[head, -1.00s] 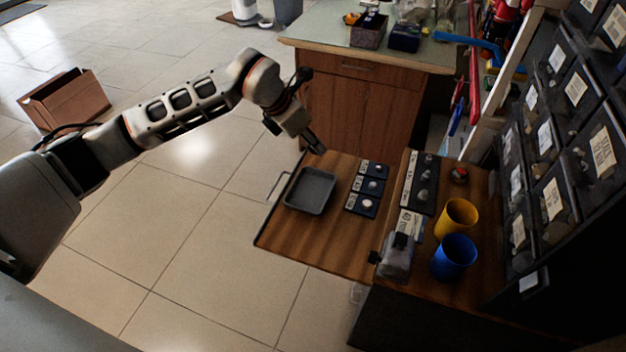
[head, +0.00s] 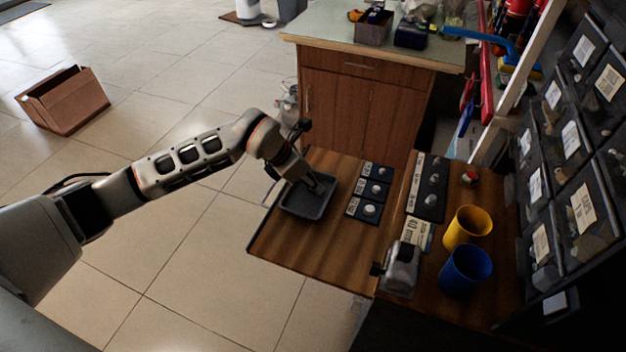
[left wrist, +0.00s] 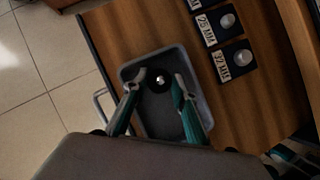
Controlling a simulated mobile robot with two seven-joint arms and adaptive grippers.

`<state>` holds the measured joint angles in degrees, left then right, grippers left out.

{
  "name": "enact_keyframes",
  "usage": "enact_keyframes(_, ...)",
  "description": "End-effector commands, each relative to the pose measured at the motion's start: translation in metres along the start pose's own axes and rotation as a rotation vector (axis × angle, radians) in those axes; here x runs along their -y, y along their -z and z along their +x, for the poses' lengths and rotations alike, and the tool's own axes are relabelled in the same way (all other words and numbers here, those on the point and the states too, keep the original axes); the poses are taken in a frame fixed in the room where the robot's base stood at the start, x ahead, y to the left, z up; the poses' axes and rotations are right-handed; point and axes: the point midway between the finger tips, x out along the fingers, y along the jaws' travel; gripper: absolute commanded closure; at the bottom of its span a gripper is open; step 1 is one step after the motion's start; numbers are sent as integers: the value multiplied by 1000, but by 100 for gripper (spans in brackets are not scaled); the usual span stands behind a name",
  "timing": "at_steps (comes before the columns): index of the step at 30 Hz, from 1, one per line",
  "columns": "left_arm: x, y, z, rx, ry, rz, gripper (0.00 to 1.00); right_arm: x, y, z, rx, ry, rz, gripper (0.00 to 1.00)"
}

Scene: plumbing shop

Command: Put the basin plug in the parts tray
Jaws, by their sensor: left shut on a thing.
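The grey parts tray (head: 300,208) lies on the wooden board at the left; it also shows in the left wrist view (left wrist: 158,128). My left gripper (head: 318,186) is over the tray, pointing down into it. In the left wrist view my left gripper (left wrist: 160,80) is shut on a dark round basin plug (left wrist: 159,84) with a small bright spot, held between the fingertips and seen against the tray's inside. I cannot tell whether the plug touches the tray floor. My right gripper is not in view.
Dark labelled pads (head: 370,208) holding pale round pieces lie right of the tray. Further right are a black strip with knobs (head: 428,185), a yellow cup (head: 466,228), a blue cup (head: 464,270) and a grey device (head: 402,268). Wall bins (head: 575,200) rise at the right.

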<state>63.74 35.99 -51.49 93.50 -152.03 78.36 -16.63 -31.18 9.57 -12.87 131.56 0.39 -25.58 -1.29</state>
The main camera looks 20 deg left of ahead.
Motion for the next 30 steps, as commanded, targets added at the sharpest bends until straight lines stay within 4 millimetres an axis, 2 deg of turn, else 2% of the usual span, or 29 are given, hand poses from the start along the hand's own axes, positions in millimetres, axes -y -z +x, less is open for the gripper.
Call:
enact_keyframes(3,-1,-2,-2,2,-3,1,86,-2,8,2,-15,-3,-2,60)
enact_keyframes(10,-1,0,1,2,-2,1,86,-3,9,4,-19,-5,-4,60)
enact_keyframes(11,-1,0,1,2,-2,1,66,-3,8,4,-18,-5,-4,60)
enact_keyframes(23,-1,-2,-2,3,-2,1,66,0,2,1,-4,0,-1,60)
enact_keyframes(26,-2,-5,-17,6,-7,3,66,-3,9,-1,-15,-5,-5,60)
enact_keyframes(30,-3,-8,-46,12,-10,4,66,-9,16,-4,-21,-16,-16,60)
